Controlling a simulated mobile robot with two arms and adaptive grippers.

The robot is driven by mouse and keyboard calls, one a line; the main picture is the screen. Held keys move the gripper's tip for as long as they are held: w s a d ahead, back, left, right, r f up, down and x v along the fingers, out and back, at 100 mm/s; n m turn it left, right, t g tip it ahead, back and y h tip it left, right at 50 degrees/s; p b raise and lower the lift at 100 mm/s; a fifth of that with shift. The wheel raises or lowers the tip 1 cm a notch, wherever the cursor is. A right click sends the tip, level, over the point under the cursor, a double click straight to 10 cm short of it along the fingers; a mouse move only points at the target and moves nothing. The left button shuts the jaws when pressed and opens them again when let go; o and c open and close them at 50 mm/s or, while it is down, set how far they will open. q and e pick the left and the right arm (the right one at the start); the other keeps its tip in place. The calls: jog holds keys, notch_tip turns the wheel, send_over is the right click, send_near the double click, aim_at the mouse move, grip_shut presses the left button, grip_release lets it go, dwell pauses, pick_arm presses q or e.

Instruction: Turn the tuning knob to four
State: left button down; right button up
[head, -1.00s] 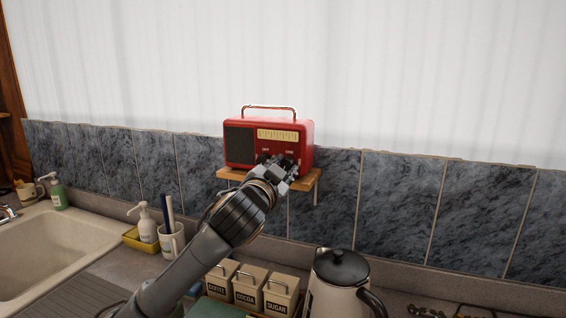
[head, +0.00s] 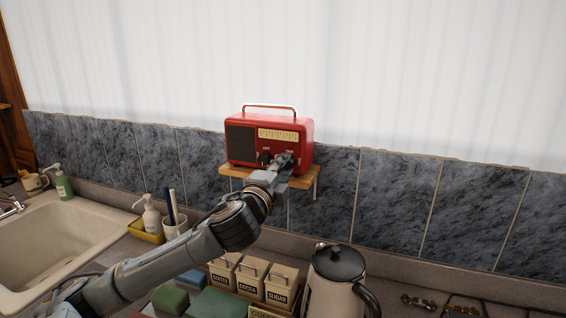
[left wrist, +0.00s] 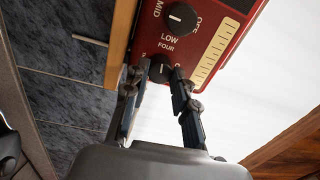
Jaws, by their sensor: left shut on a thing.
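A red radio (head: 272,143) with a dark grille, a cream dial and a handle stands upright on a small wooden shelf (head: 232,171). My left gripper (head: 284,161) reaches its front from below. In the left wrist view my left gripper (left wrist: 163,78) has its fingers on either side of the dark tuning knob (left wrist: 160,67), shut on it. The word FOUR is readable beside this knob; its pointer is too small to read surely. The other dark knob (left wrist: 181,17), marked OFF, MID and LOW, is free. My right gripper is not in view.
Below the shelf are cream canisters (head: 279,290), a cream kettle (head: 333,295) with a black lid and a white cup (head: 173,242). A sink (head: 50,240) is at the left. Dark tiles line the wall; the space right of the radio is clear.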

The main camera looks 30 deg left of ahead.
pick_arm(q)
jog(key=shift+m+p, duration=0.55)
jog(key=shift+m, duration=0.65)
jog(key=c, duration=1.1)
grip_release()
jog(key=shift+o, duration=0.2)
jog(key=v, duration=0.7)
jog(key=shift+s, duration=0.2)
